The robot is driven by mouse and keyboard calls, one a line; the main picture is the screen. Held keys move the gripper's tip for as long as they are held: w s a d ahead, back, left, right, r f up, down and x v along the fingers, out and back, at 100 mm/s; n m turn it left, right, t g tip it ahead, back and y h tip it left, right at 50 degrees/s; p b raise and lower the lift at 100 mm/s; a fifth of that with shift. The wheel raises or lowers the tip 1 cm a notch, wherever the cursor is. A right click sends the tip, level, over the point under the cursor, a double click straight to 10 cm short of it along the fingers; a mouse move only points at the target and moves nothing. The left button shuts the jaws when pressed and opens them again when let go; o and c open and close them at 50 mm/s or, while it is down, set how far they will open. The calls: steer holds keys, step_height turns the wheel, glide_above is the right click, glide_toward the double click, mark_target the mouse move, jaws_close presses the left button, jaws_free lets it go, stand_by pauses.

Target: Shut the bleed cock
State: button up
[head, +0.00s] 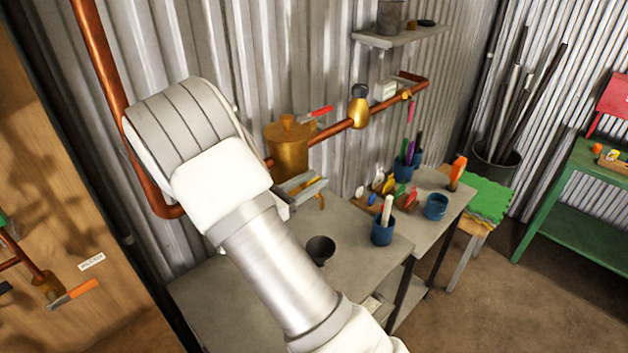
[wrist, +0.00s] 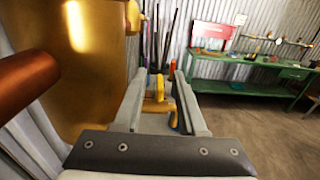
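The large brass body (head: 288,155) sits on the copper pipe, with a red lever (head: 321,111) at its upper right. I cannot tell for certain which fitting is the bleed cock. A small yellow-orange part (head: 321,201) shows by my gripper (head: 308,187), just below the brass body. In the wrist view my gripper (wrist: 160,76) is open, and a yellow piece (wrist: 158,88) shows between its fingers, seemingly not gripped. The brass body (wrist: 100,60) stands close on the left there. My arm hides part of the pipe and body in the head view.
A grey bench (head: 340,277) below carries a black funnel-like cup (head: 320,249), blue pots (head: 383,231) and coloured small items. A brass fitting (head: 358,112) sits farther right on the pipe.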

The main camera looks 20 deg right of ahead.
steer(key=b+v, duration=0.2)
steer(key=v, duration=1.4)
steer(key=shift+s+a, duration=0.25)
steer(key=shift+a, duration=0.05)
